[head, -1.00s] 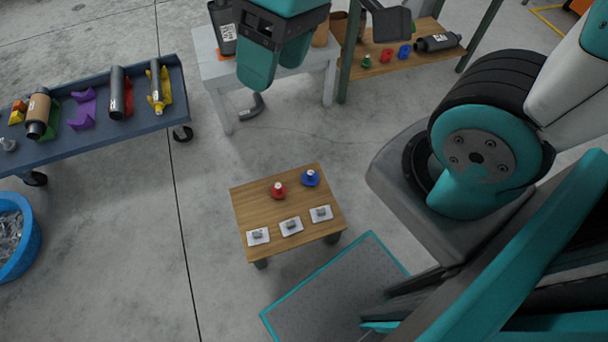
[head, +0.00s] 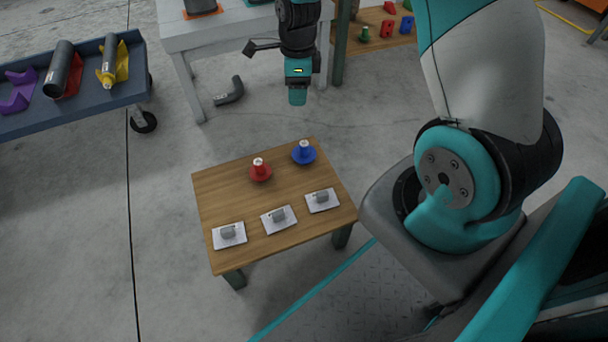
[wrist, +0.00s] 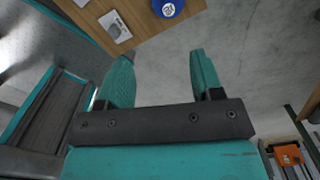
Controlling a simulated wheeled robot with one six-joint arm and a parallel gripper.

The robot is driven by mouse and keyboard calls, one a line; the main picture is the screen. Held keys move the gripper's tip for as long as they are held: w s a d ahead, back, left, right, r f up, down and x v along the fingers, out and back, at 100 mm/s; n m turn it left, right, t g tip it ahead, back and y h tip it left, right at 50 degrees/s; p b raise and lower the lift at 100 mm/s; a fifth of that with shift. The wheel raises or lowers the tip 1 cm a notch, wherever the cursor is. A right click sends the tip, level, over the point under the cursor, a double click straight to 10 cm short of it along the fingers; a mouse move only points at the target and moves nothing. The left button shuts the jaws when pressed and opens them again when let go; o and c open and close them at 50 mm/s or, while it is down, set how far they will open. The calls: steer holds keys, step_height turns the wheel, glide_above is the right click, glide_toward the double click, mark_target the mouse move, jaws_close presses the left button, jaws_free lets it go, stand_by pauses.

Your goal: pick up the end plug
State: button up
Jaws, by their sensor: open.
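A low wooden table (head: 215,195) stands in the middle of the head view. Several small plug-like parts are on it, and I cannot tell which is the end plug. A red round piece (head: 261,173) and a blue round piece (head: 304,155), each with a pale top, stand at its far side. Grey parts on white plates (head: 229,241) line its near side. My gripper (head: 297,96) hangs beyond the table's far edge, apart from everything. In the wrist view my gripper (wrist: 161,78) is open and empty, with the blue piece (wrist: 168,8) at the top edge.
A blue-grey cart (head: 90,110) with cylinders and coloured cradles stands at the left. A pale workbench (head: 190,40) and a wooden shelf (head: 380,28) with coloured parts are at the back. A dark bent pipe (head: 231,92) lies beneath the bench. Floor between table and bench is clear.

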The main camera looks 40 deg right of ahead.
steer(key=m+b, duration=0.2)
glide_above(304, 144)
step_height(304, 144, down, 6)
steer(key=f+b, duration=0.3)
steer(key=f, duration=0.2)
steer(key=f+b, duration=0.3)
steer(key=f, duration=0.2)
steer(key=shift+w+d+f, duration=0.1)
steer(key=shift+w+f, duration=0.1)
step_height(304, 144, down, 6)
steer(key=b, duration=0.5)
steer(key=shift+s, duration=0.15)
steer(key=c, duration=1)
